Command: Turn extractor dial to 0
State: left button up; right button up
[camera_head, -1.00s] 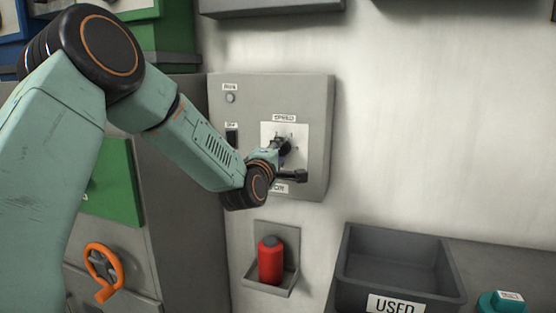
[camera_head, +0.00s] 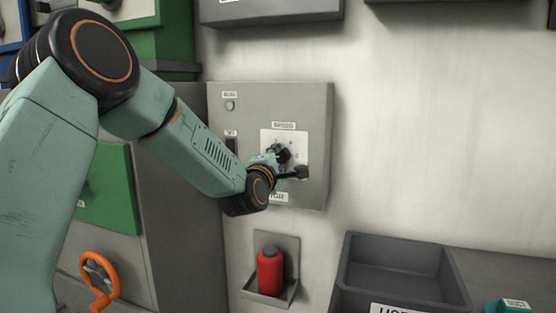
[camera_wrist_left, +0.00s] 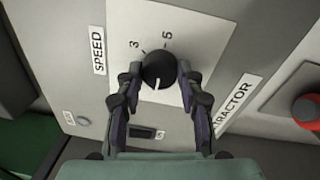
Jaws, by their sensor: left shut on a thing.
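The extractor box (camera_head: 315,115) is a grey panel on the wall with a white dial plate (camera_head: 300,140), a "SPEED" label and a partly hidden lower label. In the left wrist view the round black dial (camera_wrist_left: 159,69) has a white pointer mark toward the bottom of the picture, with "3" and "5" printed beyond its far side. My left gripper (camera_wrist_left: 160,82) has one finger on each side of the dial and is shut on it. In the head view the gripper (camera_head: 283,157) is at the plate and hides much of the dial. My right gripper is not in view.
A red canister (camera_head: 270,270) sits in a wall holder below the box. A dark grey bin (camera_head: 398,250) stands at the lower right. An orange wheel handle (camera_head: 100,280) and green panel (camera_head: 105,190) are at left. The wall right of the box is bare.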

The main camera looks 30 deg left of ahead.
pick_arm(q)
jog(key=o, duration=0.7)
jog(key=shift+w+r, duration=0.1)
jog(key=shift+r, duration=0.2)
jog(key=o, duration=0.5)
jog(key=shift+w+d+f, duration=0.15)
jog(key=shift+w+f, duration=0.05)
jog(key=shift+s, duration=0.2)
jog(key=shift+s, duration=0.1)
jog(key=shift+s+f, duration=0.1)
jog(key=shift+s, duration=0.2)
jog(key=v, duration=1.1)
jog(key=shift+s, duration=0.2)
jog(key=shift+w, duration=0.1)
